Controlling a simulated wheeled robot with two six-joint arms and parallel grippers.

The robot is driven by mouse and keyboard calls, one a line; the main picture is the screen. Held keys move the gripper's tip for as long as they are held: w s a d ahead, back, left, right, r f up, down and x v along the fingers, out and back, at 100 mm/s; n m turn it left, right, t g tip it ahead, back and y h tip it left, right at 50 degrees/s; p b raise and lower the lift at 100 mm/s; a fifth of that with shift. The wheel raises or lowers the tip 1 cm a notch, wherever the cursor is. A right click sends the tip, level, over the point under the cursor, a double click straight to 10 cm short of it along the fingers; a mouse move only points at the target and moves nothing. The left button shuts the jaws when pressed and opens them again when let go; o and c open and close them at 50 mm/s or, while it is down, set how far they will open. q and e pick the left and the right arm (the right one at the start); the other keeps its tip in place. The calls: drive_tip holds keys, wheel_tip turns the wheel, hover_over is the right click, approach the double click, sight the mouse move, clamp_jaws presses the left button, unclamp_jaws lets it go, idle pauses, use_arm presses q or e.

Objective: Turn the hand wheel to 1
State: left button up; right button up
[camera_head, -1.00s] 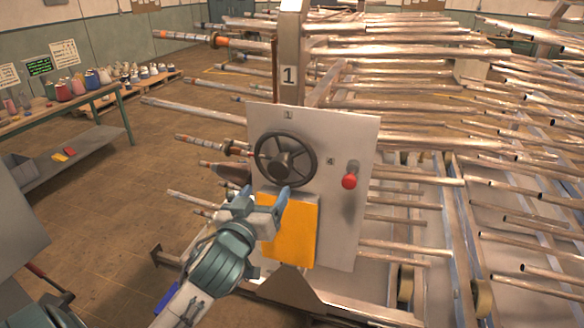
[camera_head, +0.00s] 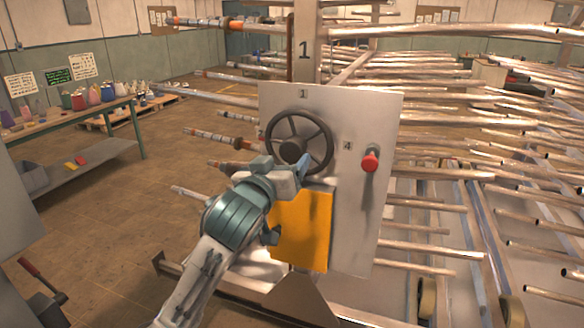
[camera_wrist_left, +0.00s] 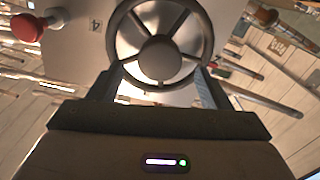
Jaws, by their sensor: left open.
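The dark hand wheel (camera_head: 299,142) with spokes and a round hub is mounted on the upper left of a grey panel (camera_head: 352,215). A label "1" (camera_head: 303,93) is above the wheel, and a label "4" (camera_head: 347,146) is to its right. My left gripper (camera_head: 284,168) is open at the wheel's lower edge. In the left wrist view, the wheel (camera_wrist_left: 160,55) lies ahead, with its rim between the spread fingers (camera_wrist_left: 160,92). I cannot tell whether the fingers touch it. My right gripper is not in view.
A red knob (camera_head: 370,162) sticks out of the panel right of the wheel. A yellow-orange plate (camera_head: 302,232) is below the wheel. Metal rods (camera_head: 450,135) fill the right side. A bench with bottles (camera_head: 90,104) stands at the left; the floor between is clear.

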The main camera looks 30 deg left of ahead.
sight(291, 154)
use_arm(q)
drive_tip(key=shift+f+b, duration=0.25)
drive_tip(key=shift+b, duration=0.25)
drive_tip(key=x, duration=0.1)
drive_tip(key=p+x, duration=0.1)
drive_tip(key=x, duration=0.2)
drive_tip(key=shift+w+r+p, duration=0.3)
drive_tip(key=shift+r+p, duration=0.05)
drive_tip(key=shift+p, duration=0.05)
drive_tip(key=shift+w+a, duration=0.15)
drive_tip(key=shift+w, duration=0.3)
drive_tip(key=shift+f, duration=0.1)
